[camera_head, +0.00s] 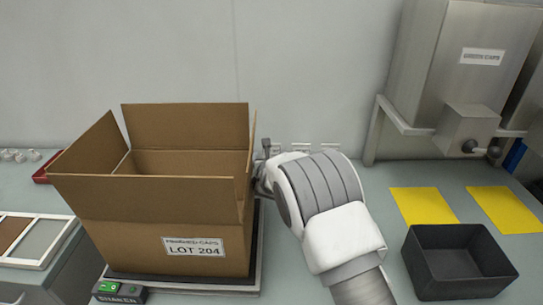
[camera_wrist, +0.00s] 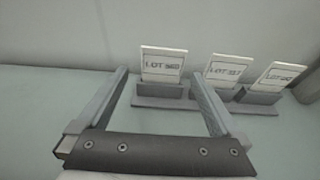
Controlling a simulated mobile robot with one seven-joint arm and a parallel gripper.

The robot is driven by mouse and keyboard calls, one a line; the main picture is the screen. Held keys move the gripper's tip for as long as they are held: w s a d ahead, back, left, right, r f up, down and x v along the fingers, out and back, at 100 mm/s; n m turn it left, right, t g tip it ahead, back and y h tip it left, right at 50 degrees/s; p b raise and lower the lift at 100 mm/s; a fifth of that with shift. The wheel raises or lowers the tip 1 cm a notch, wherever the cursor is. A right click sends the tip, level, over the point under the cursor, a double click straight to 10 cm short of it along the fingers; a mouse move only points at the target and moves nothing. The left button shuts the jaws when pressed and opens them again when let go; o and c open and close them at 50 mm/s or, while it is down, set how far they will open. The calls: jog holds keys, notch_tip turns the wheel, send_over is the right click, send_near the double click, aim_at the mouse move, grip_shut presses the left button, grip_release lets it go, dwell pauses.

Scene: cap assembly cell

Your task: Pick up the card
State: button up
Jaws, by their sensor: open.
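Three white cards stand upright in dark grey holders on a shared base, in a row in the wrist view: a left card (camera_wrist: 162,65), a middle card (camera_wrist: 226,70) and a right card (camera_wrist: 279,76). Each is printed with "LOT" and a number too blurred to read surely. My gripper (camera_wrist: 160,74) is open and empty, its two fingers framing the left card from in front, apart from it as far as I can tell. In the head view my gripper (camera_head: 262,165) is beside the carton, partly hidden; only the card tops (camera_head: 302,146) show behind my arm.
An open cardboard carton (camera_head: 130,220) labelled "LOT 204" stands close left of my gripper, on a dark platform. A black bin (camera_head: 460,275) and two yellow sheets (camera_head: 424,205) lie at right. A steel dispenser (camera_head: 465,70) rises behind them.

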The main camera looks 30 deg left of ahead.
aim_at(271, 150)
jog(key=shift+x, duration=3)
jog(key=shift+w+d+r, duration=0.15)
jog(key=shift+c, duration=0.3)
jog(key=c, duration=1.1)
jog(key=shift+r, duration=0.1)
jog(key=shift+r, duration=0.55)
notch_tip(271, 150, up, 3)
jog(key=shift+f, duration=0.15)
jog(key=d+r, duration=0.7)
jog(key=d, duration=0.4)
jog(key=shift+w+d, duration=0.25)
jog(key=shift+d, duration=0.1)
jog(key=shift+s, duration=0.15)
